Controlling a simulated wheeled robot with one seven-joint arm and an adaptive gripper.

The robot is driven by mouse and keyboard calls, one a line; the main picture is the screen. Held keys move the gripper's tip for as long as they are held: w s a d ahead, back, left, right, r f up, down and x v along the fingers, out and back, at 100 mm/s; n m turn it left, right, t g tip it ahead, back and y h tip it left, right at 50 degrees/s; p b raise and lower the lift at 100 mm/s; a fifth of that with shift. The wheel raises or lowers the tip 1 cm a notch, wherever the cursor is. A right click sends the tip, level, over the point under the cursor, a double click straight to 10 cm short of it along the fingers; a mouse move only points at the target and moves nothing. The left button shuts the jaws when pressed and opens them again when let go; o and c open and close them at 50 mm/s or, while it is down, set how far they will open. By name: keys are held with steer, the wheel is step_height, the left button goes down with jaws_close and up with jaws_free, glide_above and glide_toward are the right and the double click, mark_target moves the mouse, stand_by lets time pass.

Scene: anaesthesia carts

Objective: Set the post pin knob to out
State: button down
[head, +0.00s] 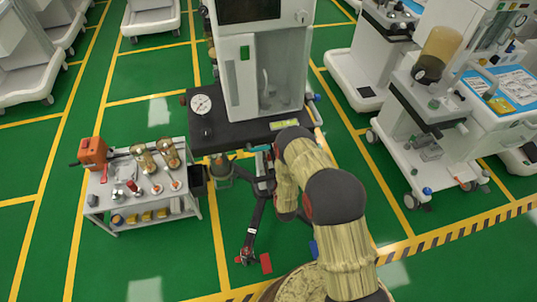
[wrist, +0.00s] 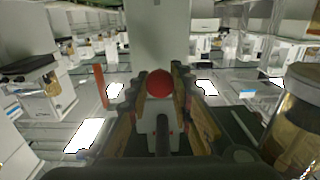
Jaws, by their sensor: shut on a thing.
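A round red knob (wrist: 160,84), which looks like the post pin knob, sits between the two fingers of my gripper (wrist: 160,90) in the wrist view. The fingers are closed on it, one on each side. A pale upright panel or post (wrist: 158,40) rises behind the knob. In the head view my arm reaches toward the front of the white anaesthesia machine (head: 262,70) with its dark shelf (head: 235,132). The arm hides my fingertips and the knob there. I cannot tell how far the knob is pulled out.
A small cart (head: 142,185) with an orange device (head: 93,152) and brass vessels stands at the left. Dark legs (head: 256,220) with a red foot reach over the green floor. Other white machines (head: 430,100) stand at the right. A glass jar (wrist: 297,110) is close in the wrist view.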

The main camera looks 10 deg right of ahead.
steer(key=c, duration=1.6)
jaws_free()
steer(key=shift+o, duration=0.2)
steer(key=shift+s, duration=0.15)
steer(key=s, duration=1.2)
steer(key=shift+w+f, duration=0.1)
